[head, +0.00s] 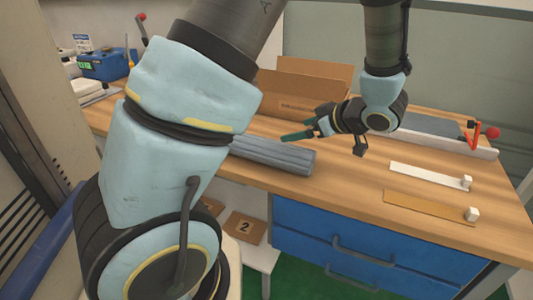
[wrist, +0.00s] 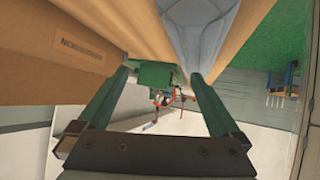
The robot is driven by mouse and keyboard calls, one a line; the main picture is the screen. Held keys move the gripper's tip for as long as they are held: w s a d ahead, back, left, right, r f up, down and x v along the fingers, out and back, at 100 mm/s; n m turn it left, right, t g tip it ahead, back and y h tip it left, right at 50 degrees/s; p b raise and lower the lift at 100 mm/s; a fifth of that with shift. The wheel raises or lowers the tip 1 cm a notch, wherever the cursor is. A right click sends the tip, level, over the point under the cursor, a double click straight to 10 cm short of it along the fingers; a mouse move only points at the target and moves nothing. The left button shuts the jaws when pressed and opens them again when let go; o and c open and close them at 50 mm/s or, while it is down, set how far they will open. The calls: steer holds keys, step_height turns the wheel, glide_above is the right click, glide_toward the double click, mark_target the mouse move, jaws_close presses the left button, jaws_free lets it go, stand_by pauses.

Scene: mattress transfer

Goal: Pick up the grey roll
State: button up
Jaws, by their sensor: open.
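The grey roll (head: 275,157) lies on the wooden table near its front edge, long and ridged. Its left end is hidden behind my arm in the head view. In the wrist view a grey shape that looks like the roll (wrist: 195,30) shows at the top, beyond the fingers. My gripper (head: 298,131) is just above and behind the roll, with its green fingers pointing left. In the wrist view my gripper (wrist: 158,75) has its fingers spread, with nothing held between them. Whether a finger touches the roll cannot be told.
An open cardboard box (head: 290,103) stands behind the roll, close to my gripper; it also fills the left of the wrist view (wrist: 60,50). A white strip (head: 420,174) and a tan strip (head: 425,204) lie at right. A red-handled clamp (head: 478,134) stands beyond.

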mark_target(274, 144)
steer(key=s+y, duration=0.1)
steer(key=s, duration=0.2)
steer(key=s+n+g+y, duration=0.1)
steer(key=s, duration=0.1)
steer(key=shift+s+a+f+y, duration=0.15)
steer(key=shift+a+f+y, duration=0.15)
steer(key=x, duration=0.4)
steer(key=shift+a+f, duration=0.1)
steer(key=shift+a, duration=0.15)
steer(key=shift+p+x, duration=0.75)
steer(key=shift+x, duration=2.25)
steer(key=shift+d, duration=0.1)
steer(key=shift+c, duration=0.2)
steer(key=c, duration=1.4)
steer(key=shift+c, duration=0.2)
steer(key=shift+r, duration=0.25)
